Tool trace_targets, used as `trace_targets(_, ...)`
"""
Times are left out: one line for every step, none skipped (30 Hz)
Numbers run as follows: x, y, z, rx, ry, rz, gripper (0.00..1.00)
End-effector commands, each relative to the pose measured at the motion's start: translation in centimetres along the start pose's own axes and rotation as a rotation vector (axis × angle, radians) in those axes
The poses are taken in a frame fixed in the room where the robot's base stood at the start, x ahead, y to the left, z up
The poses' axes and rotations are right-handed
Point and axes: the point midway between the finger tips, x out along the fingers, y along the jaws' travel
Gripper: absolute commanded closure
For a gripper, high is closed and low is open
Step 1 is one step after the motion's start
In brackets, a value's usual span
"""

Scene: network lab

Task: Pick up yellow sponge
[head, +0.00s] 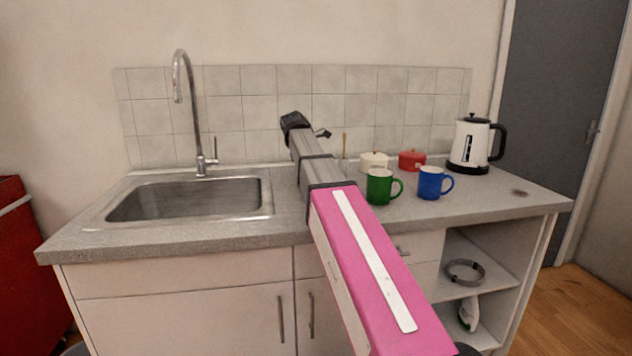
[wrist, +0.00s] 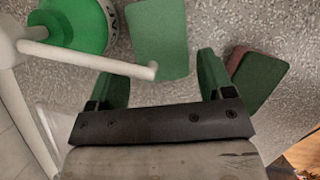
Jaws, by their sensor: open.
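No yellow sponge surface shows in either view. In the wrist view a flat green pad (wrist: 160,40) with rounded corners lies on the speckled grey worktop, ahead of the space between my fingers. A second pad (wrist: 262,78), green on top with a reddish side, lies to the right of my right finger. I cannot tell whether either pad is the sponge. In the head view my gripper (head: 309,127) is over the back of the worktop, right of the sink. My arm hides the worktop beneath it.
A white piece with a hooked spout (wrist: 100,62) and a round green object (wrist: 75,22) stand close to my left finger. The sink (head: 190,203) and tap (head: 196,120) are left; green (head: 379,188) and blue (head: 430,183) mugs and a kettle (head: 473,145) are right.

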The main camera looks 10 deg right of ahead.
Motion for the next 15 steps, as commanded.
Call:
trace_targets(0.7,-0.1,-0.2,0.0,0.001,-0.002,0.26)
trace_targets(1.2,-0.1,-0.3,0.0,0.001,-0.003,0.26)
trace_targets(1.7,-0.2,-0.4,0.0,0.001,-0.003,0.26)
trace_targets(2.1,-0.2,-0.5,0.0,0.001,-0.003,0.26)
trace_targets(2.6,-0.2,-0.4,0.0,0.001,-0.002,0.26)
trace_targets(3.1,-0.1,-0.4,0.0,0.001,-0.002,0.26)
trace_targets(3.5,-0.1,-0.5,0.0,0.001,-0.002,0.26)
trace_targets(3.7,-0.1,-0.5,0.0,0.001,-0.002,0.26)
trace_targets(4.0,-0.1,-0.5,0.0,0.001,-0.002,0.26)
trace_targets(4.1,-0.1,-0.5,0.0,0.001,-0.002,0.26)
trace_targets(4.1,-0.1,-0.4,0.0,0.001,-0.001,0.26)
trace_targets(4.1,-0.1,-0.4,0.0,0.001,-0.001,0.26)
trace_targets(4.1,-0.1,-0.4,0.0,0.001,-0.001,0.26)
trace_targets(4.1,-0.1,-0.4,0.0,0.001,-0.001,0.26)
trace_targets(4.1,-0.1,-0.4,0.0,0.001,-0.001,0.26)
